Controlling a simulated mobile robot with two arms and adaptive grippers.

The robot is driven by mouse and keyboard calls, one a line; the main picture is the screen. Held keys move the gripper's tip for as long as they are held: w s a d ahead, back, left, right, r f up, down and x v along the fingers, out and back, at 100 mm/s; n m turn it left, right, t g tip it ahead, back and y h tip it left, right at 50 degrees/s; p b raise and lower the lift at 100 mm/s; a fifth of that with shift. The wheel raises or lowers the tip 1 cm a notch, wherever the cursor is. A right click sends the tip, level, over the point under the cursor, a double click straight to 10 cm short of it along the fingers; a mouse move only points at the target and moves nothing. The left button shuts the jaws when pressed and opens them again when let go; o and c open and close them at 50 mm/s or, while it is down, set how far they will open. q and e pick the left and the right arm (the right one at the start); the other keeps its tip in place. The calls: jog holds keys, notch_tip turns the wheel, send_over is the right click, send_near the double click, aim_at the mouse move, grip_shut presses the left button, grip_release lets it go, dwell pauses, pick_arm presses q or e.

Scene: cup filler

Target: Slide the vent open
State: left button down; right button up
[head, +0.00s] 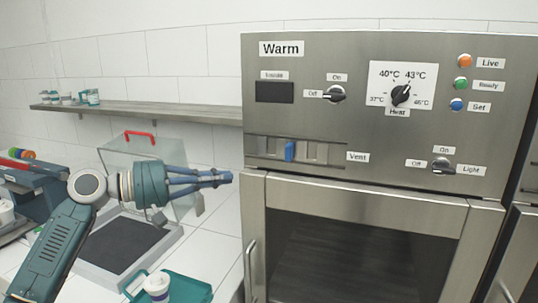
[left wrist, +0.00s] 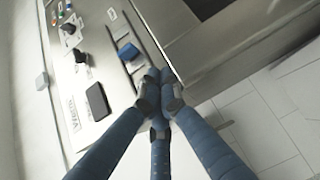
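The vent slider is a blue tab (head: 290,151) in a slotted metal strip (head: 318,153) left of the "Vent" label (head: 358,157), on the front panel of the "Warm" oven. The tab stands near the middle of the strip. The blue tab also shows in the left wrist view (left wrist: 128,52), just beyond my fingertips. My left gripper (head: 229,177) is left of and slightly below the strip, apart from the tab. In the left wrist view its fingers (left wrist: 160,88) are drawn together with nothing visible between them. My right gripper is not in view.
The oven door (head: 365,240) with its handle (head: 251,268) is below the panel. Knobs, including the heat dial (head: 400,94), are above. A shelf (head: 150,112) with cups and a clear box with a red handle (head: 140,135) are at left. A teal tray (head: 190,287) holds a cup (head: 157,285).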

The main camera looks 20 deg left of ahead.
aim_at(289, 152)
pick_arm(q)
jog(key=shift+n+t+h, duration=0.3)
jog(key=shift+h, duration=0.1)
jog(key=r, duration=0.1)
jog(key=a+r, duration=0.1)
jog(key=r, duration=0.2)
jog(key=shift+a+r, duration=0.3)
jog(key=shift+a, duration=0.1)
jog(key=shift+d, duration=0.1)
jog(key=p+x, duration=0.2)
jog(key=x, duration=0.1)
jog(key=p+x, duration=0.2)
jog(key=x, duration=0.2)
jog(key=p+x, duration=0.2)
jog(key=x, duration=0.1)
jog(key=shift+d+r, duration=0.25)
jog(key=shift+d+f+p, duration=0.15)
jog(key=shift+d+p, duration=0.65)
jog(key=shift+d, duration=0.4)
jog(key=shift+s+d+f, duration=0.1)
jog(key=shift+s+d, duration=0.1)
jog(key=shift+d, duration=0.3)
